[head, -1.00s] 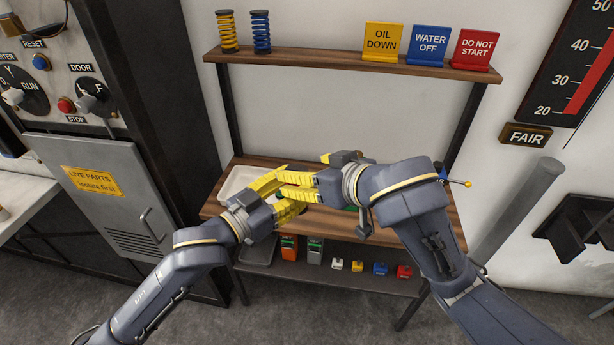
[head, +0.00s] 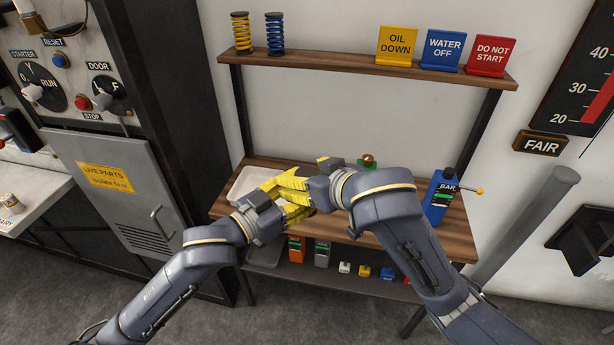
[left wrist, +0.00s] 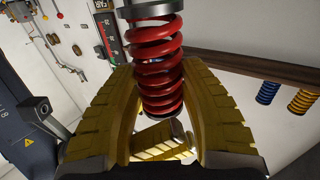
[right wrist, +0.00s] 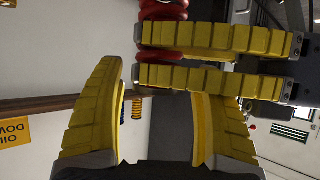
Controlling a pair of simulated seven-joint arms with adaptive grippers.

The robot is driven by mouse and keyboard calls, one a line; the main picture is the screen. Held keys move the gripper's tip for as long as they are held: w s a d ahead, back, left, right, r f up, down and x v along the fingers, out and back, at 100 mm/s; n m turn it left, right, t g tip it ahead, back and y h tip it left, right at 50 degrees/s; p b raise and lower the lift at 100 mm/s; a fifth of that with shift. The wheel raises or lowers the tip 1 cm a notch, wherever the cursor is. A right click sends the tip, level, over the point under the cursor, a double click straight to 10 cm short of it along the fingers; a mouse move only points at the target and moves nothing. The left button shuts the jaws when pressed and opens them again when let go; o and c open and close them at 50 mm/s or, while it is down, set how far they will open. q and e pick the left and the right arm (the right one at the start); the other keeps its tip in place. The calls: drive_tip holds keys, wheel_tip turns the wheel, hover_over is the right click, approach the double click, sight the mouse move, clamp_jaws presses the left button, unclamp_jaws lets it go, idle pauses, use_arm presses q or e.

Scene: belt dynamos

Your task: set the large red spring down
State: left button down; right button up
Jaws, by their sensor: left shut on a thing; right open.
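The large red spring (left wrist: 155,68) stands between the yellow fingers of my left gripper (left wrist: 165,105) in the left wrist view, with a dark end ring at its top. The left gripper (head: 284,192) is shut on it above the lower shelf. In the right wrist view the left fingers close around the spring (right wrist: 160,34). My right gripper (right wrist: 160,115) is open, its fingers apart just below the left fingers. In the head view the right gripper (head: 306,178) is right beside the left one, and the spring is hidden by the grippers.
A yellow spring (head: 241,34) and a blue spring (head: 275,34) stand on the upper shelf (head: 330,57), with three signs at its right. The lower shelf (head: 400,215) bears a white tray (head: 243,185) and a blue bottle (head: 440,195). The upper shelf's middle is clear.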

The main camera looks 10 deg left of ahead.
use_arm(q)
drive_tip(key=c, duration=2.2)
unclamp_jaws()
use_arm(e)
drive_tip(key=shift+s, duration=0.1)
drive_tip(key=c, duration=1.4)
use_arm(q)
drive_tip(key=c, duration=1.2)
unclamp_jaws()
use_arm(e)
drive_tip(key=shift+c, duration=0.7)
use_arm(q)
drive_tip(key=o, duration=0.5)
use_arm(e)
clamp_jaws()
